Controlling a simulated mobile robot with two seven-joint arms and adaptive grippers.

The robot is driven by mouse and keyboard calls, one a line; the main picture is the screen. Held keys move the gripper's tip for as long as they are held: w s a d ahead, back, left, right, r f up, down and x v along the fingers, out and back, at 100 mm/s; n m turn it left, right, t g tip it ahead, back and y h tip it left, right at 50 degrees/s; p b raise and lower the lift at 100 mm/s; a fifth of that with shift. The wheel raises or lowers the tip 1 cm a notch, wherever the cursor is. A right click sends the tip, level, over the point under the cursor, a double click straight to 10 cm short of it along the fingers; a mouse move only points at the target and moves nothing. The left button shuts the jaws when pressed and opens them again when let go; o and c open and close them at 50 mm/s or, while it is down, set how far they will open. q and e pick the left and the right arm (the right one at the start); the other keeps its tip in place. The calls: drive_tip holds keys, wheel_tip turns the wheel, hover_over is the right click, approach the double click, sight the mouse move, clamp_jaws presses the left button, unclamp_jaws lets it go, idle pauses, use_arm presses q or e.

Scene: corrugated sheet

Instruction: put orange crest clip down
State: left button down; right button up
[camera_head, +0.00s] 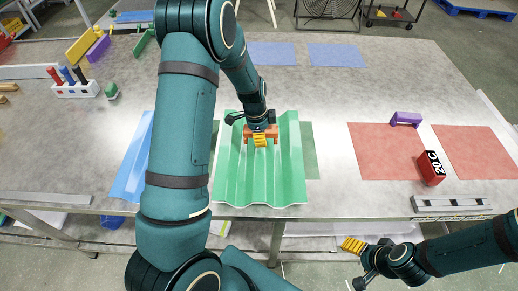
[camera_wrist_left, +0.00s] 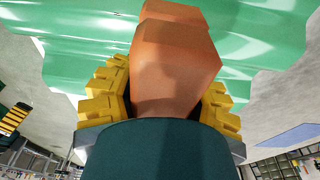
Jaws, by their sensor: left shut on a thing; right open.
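The orange crest clip (camera_head: 271,129) is at the green corrugated sheet (camera_head: 229,186), near the middle of the sheet. My left gripper (camera_head: 260,139) is shut on the clip, directly over the sheet. In the left wrist view the orange clip (camera_wrist_left: 175,75) sits between the yellow fingers, with the green sheet (camera_wrist_left: 80,50) behind it. I cannot tell whether the clip touches a crest. My right gripper (camera_head: 358,262) is open and empty, low in front of the table's front edge.
A blue corrugated sheet (camera_head: 136,160) lies left of the green one, partly behind my left arm. Red mats (camera_head: 377,160), a purple clip (camera_head: 406,119) and a red 20 G block (camera_head: 431,168) are on the right. A marker holder (camera_head: 76,89) stands at the left.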

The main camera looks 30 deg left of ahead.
sight(261, 150)
use_arm(q)
wheel_tip(261, 150, down, 6)
drive_tip(key=shift+r+b, duration=0.1)
drive_tip(key=shift+b, duration=0.2)
use_arm(e)
drive_tip(key=shift+s+f, duration=0.2)
drive_tip(key=shift+f, duration=0.1)
drive_tip(key=shift+f, duration=0.1)
